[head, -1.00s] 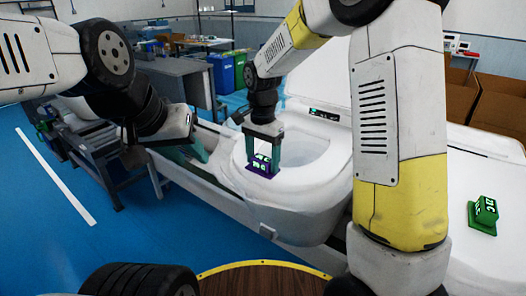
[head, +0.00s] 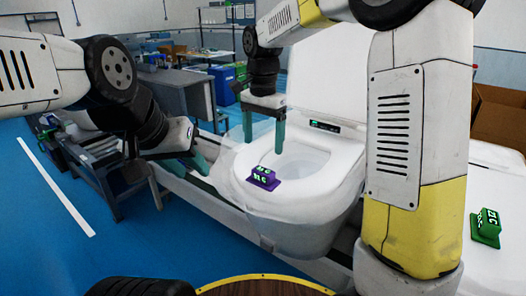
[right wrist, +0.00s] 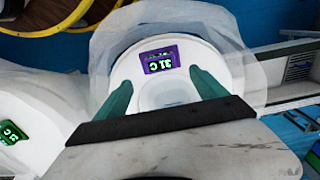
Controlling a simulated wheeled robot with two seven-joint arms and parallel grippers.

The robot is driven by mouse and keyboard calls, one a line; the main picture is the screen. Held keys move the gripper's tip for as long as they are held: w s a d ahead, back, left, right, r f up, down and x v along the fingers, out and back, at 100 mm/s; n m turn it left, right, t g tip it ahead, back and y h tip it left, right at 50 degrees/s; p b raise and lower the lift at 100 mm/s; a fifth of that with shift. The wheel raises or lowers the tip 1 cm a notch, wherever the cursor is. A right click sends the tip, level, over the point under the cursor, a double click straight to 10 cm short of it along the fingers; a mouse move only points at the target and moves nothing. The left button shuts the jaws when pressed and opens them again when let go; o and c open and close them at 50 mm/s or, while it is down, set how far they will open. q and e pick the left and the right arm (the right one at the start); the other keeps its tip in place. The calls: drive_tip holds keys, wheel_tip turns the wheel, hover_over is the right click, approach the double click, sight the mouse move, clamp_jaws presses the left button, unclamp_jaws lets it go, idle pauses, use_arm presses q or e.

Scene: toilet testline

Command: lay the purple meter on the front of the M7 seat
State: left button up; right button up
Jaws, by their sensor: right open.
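The purple meter (head: 264,178) lies on the front rim of the white toilet seat (head: 309,172) in the middle of the head view. It also shows in the right wrist view (right wrist: 161,60), with its lit display facing up. My right gripper (head: 264,138) is open and empty, raised behind and above the meter, apart from it. In the right wrist view its two green fingers (right wrist: 163,90) are spread over the seat opening. My left gripper (head: 203,167) hangs at the left of the toilet, with its fingers partly visible and apart.
A green meter (head: 486,226) sits on the neighbouring white toilet at the right. The raised lid (head: 325,85) stands behind the seat. A grey workbench (head: 180,88) and blue bins are at the back left. Cardboard boxes (head: 503,120) are at the back right.

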drive_tip(key=s+d+r+n+t+y, duration=0.2)
drive_tip(key=s+d+r+n+t, duration=0.15)
drive_tip(key=s+d+r, duration=0.45)
drive_tip(key=s+d+f+n+t, duration=0.2)
drive_tip(key=s+d+f+n, duration=0.2)
drive_tip(key=s, duration=0.7)
drive_tip(key=shift+s+d+t, duration=0.35)
drive_tip(key=shift+d, duration=0.75)
